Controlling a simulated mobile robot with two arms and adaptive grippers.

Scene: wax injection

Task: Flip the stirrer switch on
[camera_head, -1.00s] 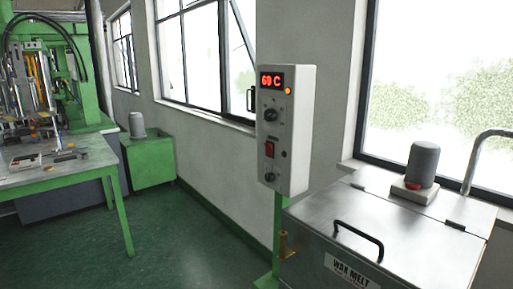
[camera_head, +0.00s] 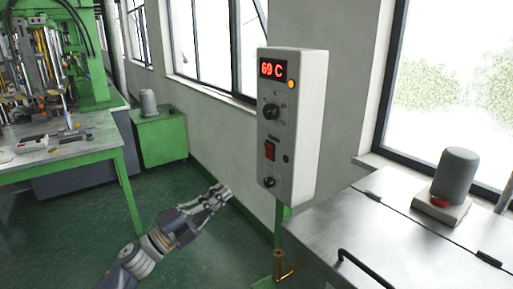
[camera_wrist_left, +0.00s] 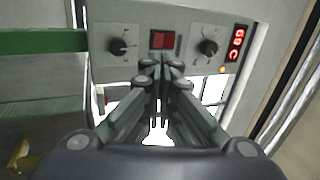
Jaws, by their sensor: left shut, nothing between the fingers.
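The stirrer switch (camera_head: 270,151) is a red rocker on the front of a pale grey control box (camera_head: 311,130) on a green post. It sits between two black knobs, below a red display reading 69 C. My left gripper (camera_head: 222,192) is shut and empty, to the left of the box and lower than the switch, apart from it. In the left wrist view the closed fingertips (camera_wrist_left: 161,62) point toward the box, and the red switch (camera_wrist_left: 162,40) shows just beyond them. My right gripper is in neither view.
A metal wax melt tank (camera_head: 340,216) with a black handle stands right of the box. A grey motor (camera_head: 455,178) with a red button sits on it. A green-legged workbench (camera_head: 70,158) is at the left. A brass valve (camera_head: 280,267) is low on the post.

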